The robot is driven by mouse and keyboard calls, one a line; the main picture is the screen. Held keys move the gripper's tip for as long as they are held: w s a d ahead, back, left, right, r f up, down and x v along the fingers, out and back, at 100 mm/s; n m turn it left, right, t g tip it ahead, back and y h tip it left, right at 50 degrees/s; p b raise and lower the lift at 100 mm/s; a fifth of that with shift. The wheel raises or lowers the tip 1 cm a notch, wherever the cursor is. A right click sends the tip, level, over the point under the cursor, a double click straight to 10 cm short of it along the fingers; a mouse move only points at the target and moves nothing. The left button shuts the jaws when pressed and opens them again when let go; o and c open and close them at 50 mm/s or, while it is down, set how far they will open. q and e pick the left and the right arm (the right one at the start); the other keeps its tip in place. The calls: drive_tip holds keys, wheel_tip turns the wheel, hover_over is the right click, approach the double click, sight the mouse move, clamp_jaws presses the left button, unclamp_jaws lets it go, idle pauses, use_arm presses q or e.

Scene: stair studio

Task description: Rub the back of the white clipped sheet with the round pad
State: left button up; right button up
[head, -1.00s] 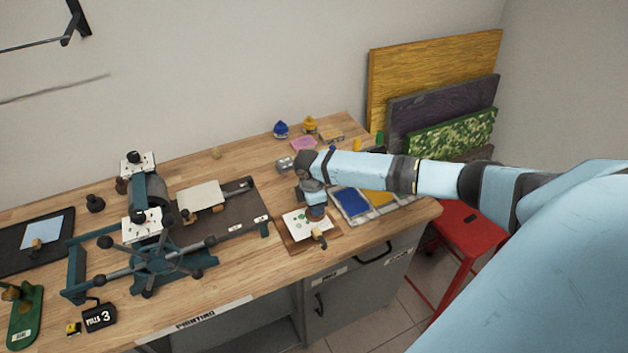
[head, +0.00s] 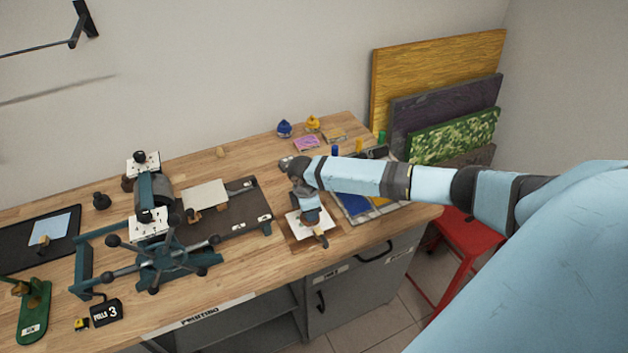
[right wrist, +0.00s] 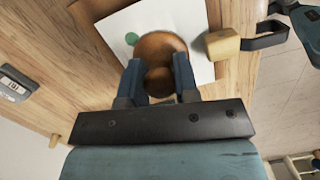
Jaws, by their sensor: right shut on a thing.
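The white sheet (head: 296,228) lies on a small wooden board near the bench's front edge, and green marks show on it. In the right wrist view the sheet (right wrist: 190,20) has one green spot beside the pad. A wooden clip block (right wrist: 222,44) with a dark handle sits at the sheet's edge. My right gripper (right wrist: 158,78) is shut on the brown round pad (right wrist: 160,47), which is over the sheet. I cannot tell whether the pad presses on it. In the head view my right gripper (head: 309,208) covers part of the sheet. My left gripper is not in view.
A press with a spoked wheel (head: 165,252) stands to the left. Blue and yellow trays (head: 353,204) lie just right of the sheet, partly behind my right arm. A red stool (head: 465,235) stands on the floor at right. Coloured boards (head: 440,80) lean on the wall.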

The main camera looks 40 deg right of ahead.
sight(302, 220)
drive_tip(key=shift+w+a, duration=0.2)
drive_tip(key=shift+a, duration=0.6)
drive_tip(key=shift+w+a, duration=0.15)
drive_tip(key=shift+a, duration=0.65)
drive_tip(key=shift+s+d+f, duration=0.1)
drive_tip(key=shift+s+d, duration=0.15)
drive_tip(key=shift+d, duration=0.75)
drive_tip(key=shift+s+d+r, duration=0.1)
drive_tip(key=shift+s+d, duration=0.15)
drive_tip(key=shift+d, duration=0.75)
drive_tip(key=shift+s+d+f, duration=0.1)
drive_tip(key=shift+s+d, duration=0.15)
drive_tip(key=shift+d, duration=0.75)
drive_tip(key=shift+w+a, duration=0.3)
drive_tip(key=shift+a, duration=0.75)
drive_tip(key=shift+w+a, duration=0.25)
drive_tip(key=shift+a, duration=0.75)
drive_tip(key=shift+a, duration=0.1)
drive_tip(key=shift+w+a, duration=0.2)
drive_tip(key=shift+a, duration=0.65)
wheel_tip(302, 220, up, 7)
drive_tip(key=shift+w, duration=0.1)
